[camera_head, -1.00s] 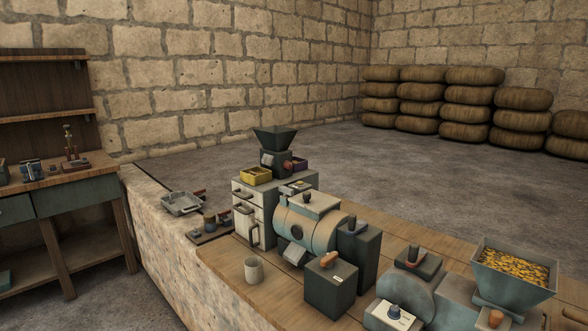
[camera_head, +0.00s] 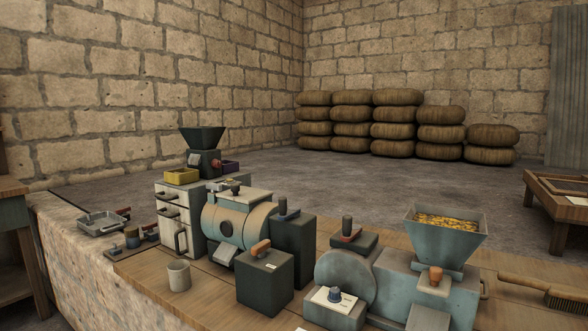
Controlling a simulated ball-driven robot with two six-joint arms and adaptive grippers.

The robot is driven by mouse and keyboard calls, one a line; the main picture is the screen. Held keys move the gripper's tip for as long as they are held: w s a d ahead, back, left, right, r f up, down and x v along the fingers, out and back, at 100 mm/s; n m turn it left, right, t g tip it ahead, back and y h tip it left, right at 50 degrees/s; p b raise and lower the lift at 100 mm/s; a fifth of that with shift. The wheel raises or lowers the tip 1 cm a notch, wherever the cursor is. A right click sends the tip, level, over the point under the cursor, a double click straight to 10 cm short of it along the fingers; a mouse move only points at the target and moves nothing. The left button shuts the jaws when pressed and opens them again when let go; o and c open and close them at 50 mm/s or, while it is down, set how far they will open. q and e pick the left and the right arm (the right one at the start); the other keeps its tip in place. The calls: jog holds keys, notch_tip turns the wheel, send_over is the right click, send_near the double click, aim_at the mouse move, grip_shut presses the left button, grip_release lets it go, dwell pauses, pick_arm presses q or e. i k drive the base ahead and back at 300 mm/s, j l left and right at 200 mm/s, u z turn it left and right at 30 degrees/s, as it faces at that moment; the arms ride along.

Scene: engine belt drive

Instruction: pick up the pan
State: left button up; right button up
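A shallow grey metal pan (camera_head: 100,222) sits at the left end of the stone-sided counter, with a dark and reddish handle-like part at its right edge. Whether that part belongs to the pan is hard to tell. Neither of my grippers shows in the head view.
Right of the pan are a small board with knobs (camera_head: 132,241), a drawer cabinet (camera_head: 180,215) with a dark hopper grinder (camera_head: 203,150) and yellow bin, a cup (camera_head: 179,275), a drum machine (camera_head: 238,222) and a hopper of yellow pieces (camera_head: 445,235). A brush (camera_head: 548,291) lies far right.

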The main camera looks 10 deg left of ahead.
aim_at(228, 167)
jog(key=i+j+z, duration=0.1)
jog(key=j+z, duration=0.55)
jog(key=z, duration=0.2)
jog(key=j+z, duration=0.7)
jog(key=z, duration=0.15)
